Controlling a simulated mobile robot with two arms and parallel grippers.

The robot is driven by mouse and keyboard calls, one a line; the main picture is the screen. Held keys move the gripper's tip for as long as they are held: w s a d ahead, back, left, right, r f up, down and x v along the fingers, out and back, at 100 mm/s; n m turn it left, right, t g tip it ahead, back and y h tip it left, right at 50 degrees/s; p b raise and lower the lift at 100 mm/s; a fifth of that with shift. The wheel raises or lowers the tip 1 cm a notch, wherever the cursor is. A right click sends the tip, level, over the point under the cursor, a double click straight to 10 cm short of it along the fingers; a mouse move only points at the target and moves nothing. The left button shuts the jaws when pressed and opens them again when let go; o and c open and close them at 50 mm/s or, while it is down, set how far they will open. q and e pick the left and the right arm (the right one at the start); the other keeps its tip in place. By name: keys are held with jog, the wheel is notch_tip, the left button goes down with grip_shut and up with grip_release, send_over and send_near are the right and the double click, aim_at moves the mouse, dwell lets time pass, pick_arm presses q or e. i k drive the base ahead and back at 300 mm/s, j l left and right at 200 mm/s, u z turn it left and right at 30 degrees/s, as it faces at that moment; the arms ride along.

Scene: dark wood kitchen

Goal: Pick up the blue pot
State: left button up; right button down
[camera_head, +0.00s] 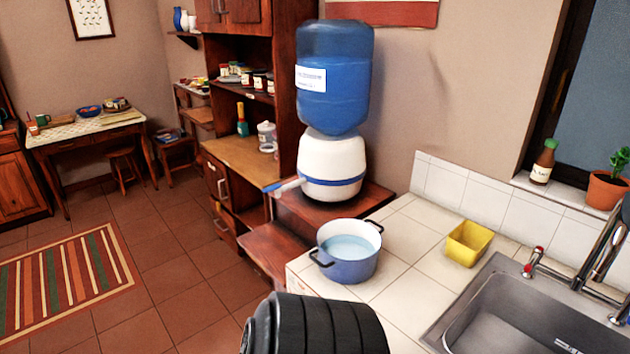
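The blue pot (348,271) stands upright on the white tiled counter (415,290), close to the counter's left edge. It has a white rim, two dark side handles and a light blue inside that looks like water. One handle points to the front left and the other to the back right. A black ribbed part of my own arm shows at the bottom middle, in front of the pot and apart from it in the picture. Neither of my grippers is in view.
A water dispenser with a big blue bottle (334,85) stands behind the pot on a wooden stand (290,215). A yellow container (467,243) and a sink (540,310) with a faucet are to the right. Tiled floor lies open at the left.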

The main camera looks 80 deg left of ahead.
aim_at(348, 250)
jog(key=u, duration=2.45)
